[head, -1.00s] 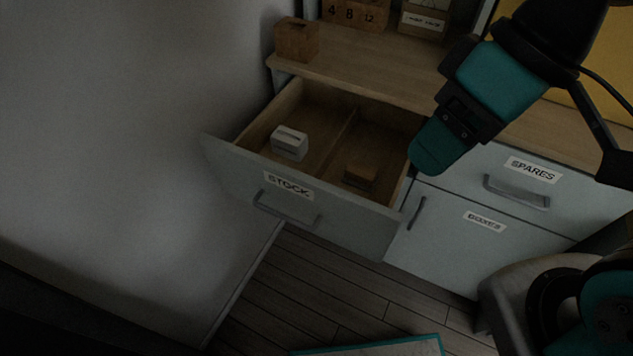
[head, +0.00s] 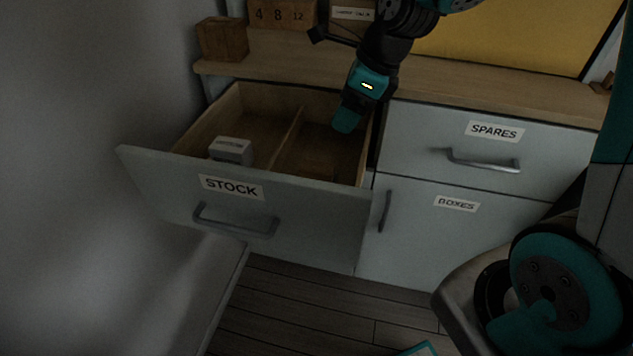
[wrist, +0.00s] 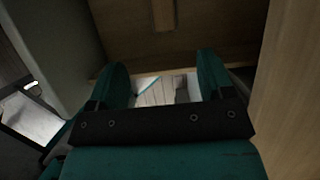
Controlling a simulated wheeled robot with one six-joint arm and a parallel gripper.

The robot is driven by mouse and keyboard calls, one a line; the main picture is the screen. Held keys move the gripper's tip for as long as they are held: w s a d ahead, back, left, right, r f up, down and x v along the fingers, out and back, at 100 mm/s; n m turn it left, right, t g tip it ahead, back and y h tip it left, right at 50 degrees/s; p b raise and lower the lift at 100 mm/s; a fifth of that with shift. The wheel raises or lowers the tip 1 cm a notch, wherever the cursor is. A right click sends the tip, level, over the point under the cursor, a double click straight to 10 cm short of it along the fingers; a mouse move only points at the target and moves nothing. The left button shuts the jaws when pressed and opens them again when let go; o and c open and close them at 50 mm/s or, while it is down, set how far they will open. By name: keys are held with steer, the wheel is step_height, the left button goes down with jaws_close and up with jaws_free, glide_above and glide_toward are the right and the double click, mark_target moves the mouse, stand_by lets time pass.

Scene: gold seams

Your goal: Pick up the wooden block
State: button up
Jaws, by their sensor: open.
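The open STOCK drawer (head: 310,222) has a divider between two compartments. The wooden block (head: 318,169) shows only as a faint brown shape low in the right compartment, partly behind the drawer front. My gripper (head: 346,122) is at the back right of that compartment, pointing down, above the block and apart from it. In the wrist view, my gripper's two teal fingers (wrist: 163,82) are spread with nothing held between them. A small wooden piece at the top of that view may be the block or part of the drawer; I cannot tell.
A grey-white labelled box (head: 231,150) sits in the left compartment. A wooden box (head: 222,40) and a number block (head: 282,13) stand on the countertop (head: 440,82). The SPARES drawer (head: 420,130) is shut at the right. The room is dim.

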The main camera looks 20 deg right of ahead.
steer(key=b, duration=0.2)
glide_toward(318, 166)
steer(key=x, duration=0.5)
steer(key=shift+w+a, duration=0.1)
steer(key=shift+a, duration=0.3)
steer(key=shift+d+b+x, duration=0.15)
steer(key=shift+b+x, duration=0.25)
steer(key=shift+x, duration=0.95)
steer(key=shift+d+b+x, duration=0.15)
steer(key=shift+b+x, duration=0.2)
steer(key=shift+x, duration=1)
steer(key=shift+f, duration=0.1)
steer(key=c, duration=1)
